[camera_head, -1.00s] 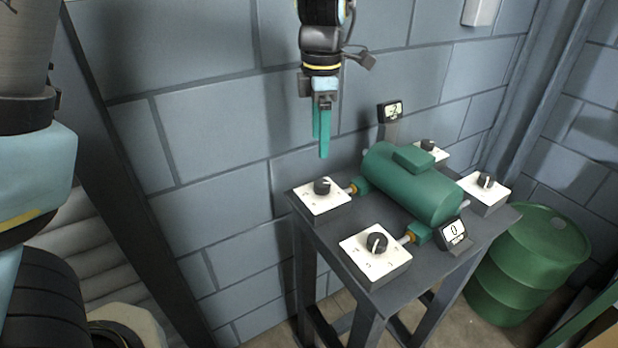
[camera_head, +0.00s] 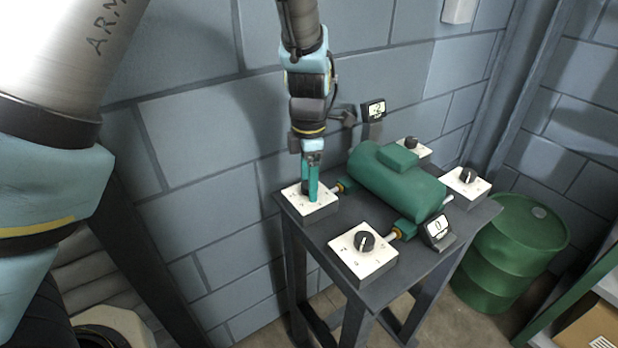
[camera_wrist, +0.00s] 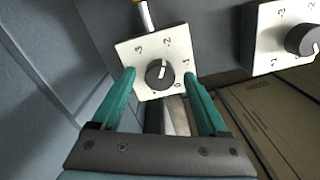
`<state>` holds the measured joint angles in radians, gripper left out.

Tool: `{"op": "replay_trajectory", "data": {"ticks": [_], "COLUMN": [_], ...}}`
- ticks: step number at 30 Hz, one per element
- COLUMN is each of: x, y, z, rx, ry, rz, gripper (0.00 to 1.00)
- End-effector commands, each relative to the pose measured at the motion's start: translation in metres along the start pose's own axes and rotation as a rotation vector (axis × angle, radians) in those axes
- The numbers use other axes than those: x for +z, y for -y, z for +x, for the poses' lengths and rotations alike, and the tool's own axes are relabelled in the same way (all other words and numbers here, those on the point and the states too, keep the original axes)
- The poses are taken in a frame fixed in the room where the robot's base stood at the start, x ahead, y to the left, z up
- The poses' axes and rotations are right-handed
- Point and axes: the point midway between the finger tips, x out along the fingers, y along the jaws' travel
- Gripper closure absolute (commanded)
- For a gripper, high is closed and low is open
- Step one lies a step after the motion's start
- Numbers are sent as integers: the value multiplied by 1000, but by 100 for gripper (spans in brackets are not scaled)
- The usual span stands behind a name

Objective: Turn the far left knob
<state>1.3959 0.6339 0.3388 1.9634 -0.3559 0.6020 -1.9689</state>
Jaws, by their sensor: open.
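The far left knob (camera_wrist: 159,74) is black with a white pointer mark, on a white box (camera_head: 322,208) at the table's left corner. In the wrist view the box face (camera_wrist: 127,51) carries the numbers 0 to 3, and the pointer lies between 1 and 2, nearer the upper right. My gripper (camera_head: 313,198) points down over this box and hides the knob in the head view. In the wrist view its two teal fingers (camera_wrist: 160,74) stand apart, one on either side of the knob, with gaps to it. They hold nothing.
A green tank (camera_head: 395,182) lies in the middle of the dark table (camera_head: 375,285). White knob boxes stand at the front (camera_head: 362,265), right (camera_head: 466,190) and back (camera_head: 412,148). Two small displays stand behind (camera_head: 374,110) and in front (camera_head: 439,229) of the tank. A green barrel (camera_head: 512,250) stands right.

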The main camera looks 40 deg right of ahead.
Motion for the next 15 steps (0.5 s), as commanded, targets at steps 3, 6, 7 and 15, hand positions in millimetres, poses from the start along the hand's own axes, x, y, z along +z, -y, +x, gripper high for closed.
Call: {"op": "replay_trajectory", "data": {"ticks": [3, 6, 7, 15], "x": [0, 0, 0, 0], "y": [0, 0, 0, 0], "z": [0, 0, 0, 0], "rx": [0, 0, 0, 0], "ry": [0, 0, 0, 0], "rz": [0, 0, 0, 0], "gripper": [23, 25, 29, 59]}}
